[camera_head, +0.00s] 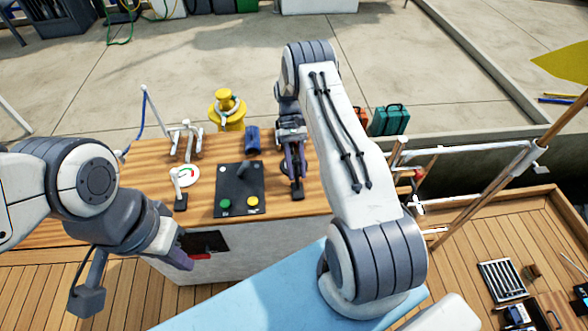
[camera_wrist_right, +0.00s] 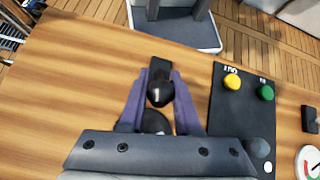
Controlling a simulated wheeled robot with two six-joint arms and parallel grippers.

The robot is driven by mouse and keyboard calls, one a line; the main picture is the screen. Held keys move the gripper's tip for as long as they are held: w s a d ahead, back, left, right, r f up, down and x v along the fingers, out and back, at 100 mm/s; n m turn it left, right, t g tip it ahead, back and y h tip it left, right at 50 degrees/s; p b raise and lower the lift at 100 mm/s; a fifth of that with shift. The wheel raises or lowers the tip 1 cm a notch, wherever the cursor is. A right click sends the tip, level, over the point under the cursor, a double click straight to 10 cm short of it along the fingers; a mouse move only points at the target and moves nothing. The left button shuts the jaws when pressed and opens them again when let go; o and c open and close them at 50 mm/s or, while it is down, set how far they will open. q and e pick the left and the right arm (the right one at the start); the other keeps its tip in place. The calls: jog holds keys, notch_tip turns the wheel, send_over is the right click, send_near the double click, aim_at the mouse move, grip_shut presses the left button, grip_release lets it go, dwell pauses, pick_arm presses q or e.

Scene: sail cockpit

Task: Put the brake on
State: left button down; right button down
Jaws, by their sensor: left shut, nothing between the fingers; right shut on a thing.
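My right gripper (camera_head: 293,165) reaches down over the wooden console, right of the black panel. In the right wrist view its purple fingers (camera_wrist_right: 160,105) are shut on a round black knob (camera_wrist_right: 160,92), apparently a lever's. A black base plate (camera_wrist_right: 160,68) lies beyond the knob; its near end also shows in the head view (camera_head: 297,193). A dark rounded part (camera_wrist_right: 156,122) lies behind the knob, partly hidden by the gripper. My left gripper (camera_head: 180,257) is shut and empty, in front of the console's left front edge. I cannot tell which lever is the brake.
The black panel (camera_head: 228,203) carries green and yellow buttons and a dark joystick (camera_head: 243,169). A blue cylinder (camera_head: 252,139) and yellow bollard (camera_head: 226,112) are behind.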

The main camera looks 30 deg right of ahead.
jog(key=shift+w, duration=0.1)
jog(key=c, duration=0.7)
grip_release()
jog(key=b+v, duration=0.1)
jog(key=v, duration=0.7)
jog(key=shift+w+d+b, duration=0.1)
jog(key=shift+w+b, duration=0.15)
jog(key=shift+b, duration=0.1)
jog(key=shift+v, duration=0.95)
jog(key=shift+r, duration=0.2)
